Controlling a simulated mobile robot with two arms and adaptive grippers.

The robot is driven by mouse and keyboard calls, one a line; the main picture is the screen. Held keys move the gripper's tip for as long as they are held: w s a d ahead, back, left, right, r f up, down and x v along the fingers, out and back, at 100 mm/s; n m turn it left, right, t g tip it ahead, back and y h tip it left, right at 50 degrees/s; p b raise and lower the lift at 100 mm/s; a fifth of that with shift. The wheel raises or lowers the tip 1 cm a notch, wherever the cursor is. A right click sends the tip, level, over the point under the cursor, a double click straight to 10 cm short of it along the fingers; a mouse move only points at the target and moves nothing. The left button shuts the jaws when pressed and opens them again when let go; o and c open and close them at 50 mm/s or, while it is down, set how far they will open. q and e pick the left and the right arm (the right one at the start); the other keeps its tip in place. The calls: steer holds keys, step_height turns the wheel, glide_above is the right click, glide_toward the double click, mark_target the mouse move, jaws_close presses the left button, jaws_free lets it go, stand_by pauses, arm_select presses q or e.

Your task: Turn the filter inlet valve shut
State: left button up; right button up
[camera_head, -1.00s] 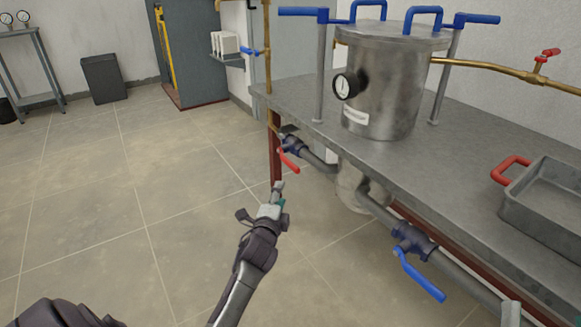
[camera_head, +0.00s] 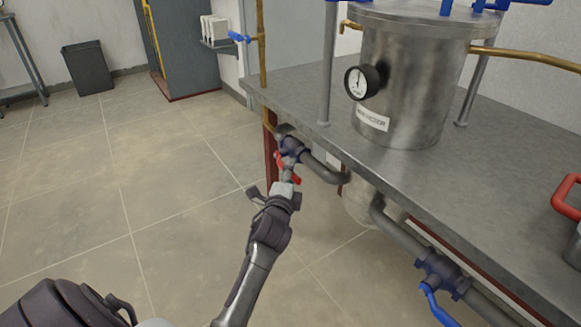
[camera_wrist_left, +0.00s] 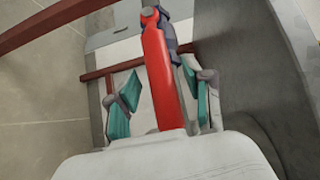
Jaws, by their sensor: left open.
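A valve with a red lever handle sits on the grey pipe under the table's left end; its dark blue body (camera_head: 291,148) shows in the head view. The red handle (camera_wrist_left: 162,75) runs down the middle of the left wrist view. My left gripper (camera_head: 287,180) is at this handle, its upper part covering some of it in the head view. The gripper is open, with one teal-padded finger on each side of the handle; the wrist view shows gaps on both sides. The handle's near end is hidden behind the gripper body. My right gripper is not in view.
The metal table (camera_head: 470,185) carries a steel filter vessel (camera_head: 405,85) with a gauge (camera_head: 361,82). A second valve with a blue handle (camera_head: 438,308) hangs on the lower right pipe. A red table leg (camera_head: 270,160) stands close behind my gripper.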

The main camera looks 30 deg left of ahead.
arm_select(q)
steer(key=shift+r, duration=0.1)
jaws_close()
stand_by(0.5)
